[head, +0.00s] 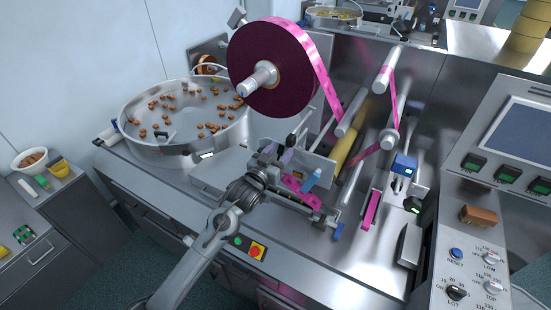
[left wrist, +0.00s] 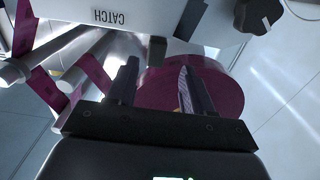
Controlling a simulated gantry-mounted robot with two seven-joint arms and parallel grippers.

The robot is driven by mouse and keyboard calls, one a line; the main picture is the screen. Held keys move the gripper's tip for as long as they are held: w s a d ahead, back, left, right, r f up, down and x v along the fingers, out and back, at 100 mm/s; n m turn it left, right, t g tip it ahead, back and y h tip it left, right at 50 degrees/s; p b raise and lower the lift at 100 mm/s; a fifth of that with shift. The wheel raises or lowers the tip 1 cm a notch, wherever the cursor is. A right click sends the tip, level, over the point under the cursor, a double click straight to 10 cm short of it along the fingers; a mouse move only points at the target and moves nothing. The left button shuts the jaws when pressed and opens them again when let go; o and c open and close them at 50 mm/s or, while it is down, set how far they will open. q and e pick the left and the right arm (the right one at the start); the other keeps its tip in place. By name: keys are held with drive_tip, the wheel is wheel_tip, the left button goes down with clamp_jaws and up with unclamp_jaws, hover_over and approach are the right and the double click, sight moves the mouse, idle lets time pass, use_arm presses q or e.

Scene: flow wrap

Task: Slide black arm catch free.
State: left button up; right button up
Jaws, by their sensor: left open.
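My left gripper (head: 285,150) reaches over the wrapping machine's middle, beside the metal panel below the big film reel. In the left wrist view the gripper (left wrist: 160,85) has its two dark fingers apart with nothing held between them. In the head view my gripper hides this spot. My right gripper is not in view.
A magenta film reel (head: 290,85) hangs above the gripper, its film running to rollers (head: 385,70) at right. A black knob (left wrist: 258,15) is right of the label. A steel bowl (head: 185,145) with brown pieces stands left. A control panel (head: 470,255) is at right.

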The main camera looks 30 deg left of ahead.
use_arm(q)
drive_tip(key=shift+s, duration=1.05)
drive_tip(key=s+d+f+g+p, duration=0.4)
drive_tip(key=s+f+g+p, duration=0.15)
drive_tip(key=s+f, duration=1.05)
drive_tip(key=s+r+g+p, duration=0.1)
drive_tip(key=s+g, duration=0.3)
drive_tip(key=s, duration=0.8)
drive_tip(key=s+d+r+m+g+p, duration=0.1)
drive_tip(key=s+r+g, duration=0.2)
drive_tip(key=s, duration=1)
drive_tip(key=shift+s+d+r+m+g+p, duration=0.15)
drive_tip(key=shift+d+m+g+p, duration=0.2)
drive_tip(key=shift+g, duration=0.6)
drive_tip(key=shift+a, duration=0.1)
